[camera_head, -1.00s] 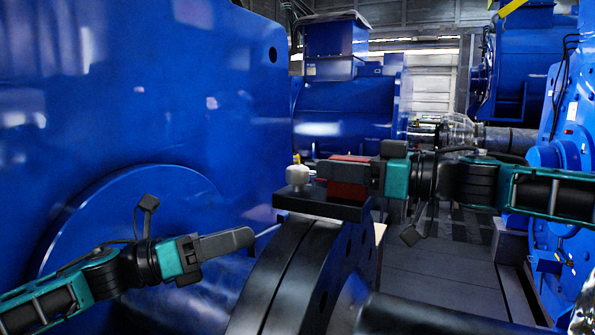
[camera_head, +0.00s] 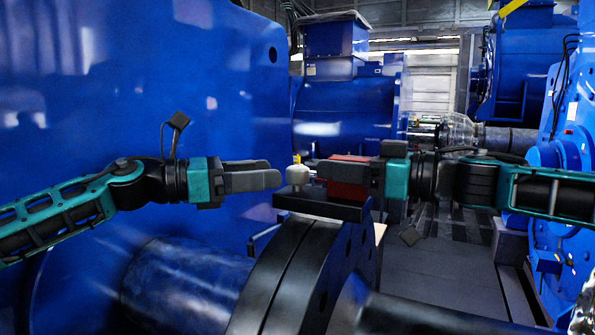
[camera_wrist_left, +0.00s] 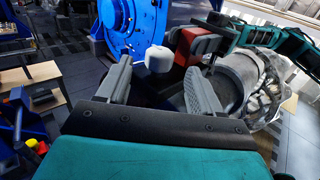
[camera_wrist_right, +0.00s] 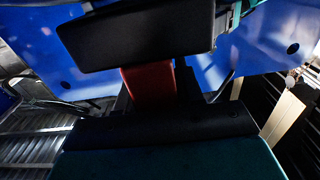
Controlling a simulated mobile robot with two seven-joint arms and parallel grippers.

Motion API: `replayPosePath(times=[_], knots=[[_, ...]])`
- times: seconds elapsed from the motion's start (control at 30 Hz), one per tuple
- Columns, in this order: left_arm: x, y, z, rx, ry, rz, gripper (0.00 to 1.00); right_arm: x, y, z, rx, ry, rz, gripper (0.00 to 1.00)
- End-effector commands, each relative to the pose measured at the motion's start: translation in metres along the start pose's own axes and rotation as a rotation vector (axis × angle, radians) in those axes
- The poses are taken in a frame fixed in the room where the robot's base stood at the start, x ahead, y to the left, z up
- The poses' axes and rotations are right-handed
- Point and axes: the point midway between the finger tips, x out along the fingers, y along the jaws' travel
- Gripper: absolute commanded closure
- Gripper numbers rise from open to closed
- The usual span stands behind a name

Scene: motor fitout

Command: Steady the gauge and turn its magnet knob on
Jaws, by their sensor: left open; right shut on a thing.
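The gauge has a red body (camera_head: 346,187) and a pale knob (camera_head: 298,174) at its left end. It sits on a black plate (camera_head: 318,206) on top of a dark flange. My right gripper (camera_head: 335,171) is shut on the red body, which also shows in the right wrist view (camera_wrist_right: 150,84). My left gripper (camera_head: 277,176) is level with the knob and just left of it, apart from it. In the left wrist view the knob (camera_wrist_left: 159,59) appears ahead, between the open fingers of my left gripper (camera_wrist_left: 160,82). The gauge's underside is hidden.
A large blue housing (camera_head: 130,90) fills the left behind my left arm. The dark flange (camera_head: 292,270) stands below the plate, with a shaft (camera_head: 180,285) to its left. Blue machines stand behind and at the right. Grey floor (camera_head: 440,265) shows at the right.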

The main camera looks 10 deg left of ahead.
Motion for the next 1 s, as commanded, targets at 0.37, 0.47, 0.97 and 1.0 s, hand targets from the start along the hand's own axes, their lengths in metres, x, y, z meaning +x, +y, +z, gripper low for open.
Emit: replayPosePath(times=[0.37,0.47,0.97,1.0], knots=[[0.061,0.000,0.000,0.000,0.000,0.000,0.34,0.000,0.000,-0.001,0.000,0.001,0.001,1.00],[0.066,0.000,0.000,0.000,0.000,0.000,0.34,0.000,0.000,-0.001,0.000,0.001,0.001,1.00],[0.067,0.000,0.000,0.000,0.000,0.000,0.53,0.000,0.001,-0.001,0.000,0.001,0.002,1.00],[0.067,0.000,0.000,0.000,0.000,0.000,0.57,0.000,0.001,-0.001,-0.001,0.001,0.001,1.00]])
